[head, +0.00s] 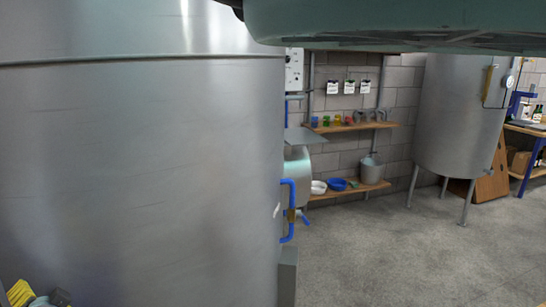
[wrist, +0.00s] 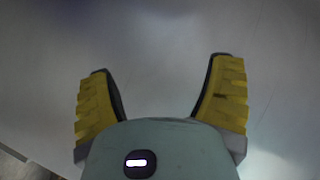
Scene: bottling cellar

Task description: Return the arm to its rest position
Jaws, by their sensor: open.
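My gripper (wrist: 155,88) shows in the wrist view with its two yellow ribbed fingers spread apart and nothing between them. A plain grey metal surface fills the view behind the fingers. In the head view only a small part of my gripper (head: 28,294) shows at the bottom left corner, in front of a large steel tank (head: 140,160). The rest of my arm is mostly out of sight, with a pale green part of my own body across the top right.
The large tank fills the left half of the head view, close by. A blue pipe with a valve (head: 289,210) is at its right edge. Wall shelves (head: 350,127) hold cups, bowls and a bucket (head: 371,170). A legged tank (head: 460,120) stands right. The floor (head: 420,260) is clear.

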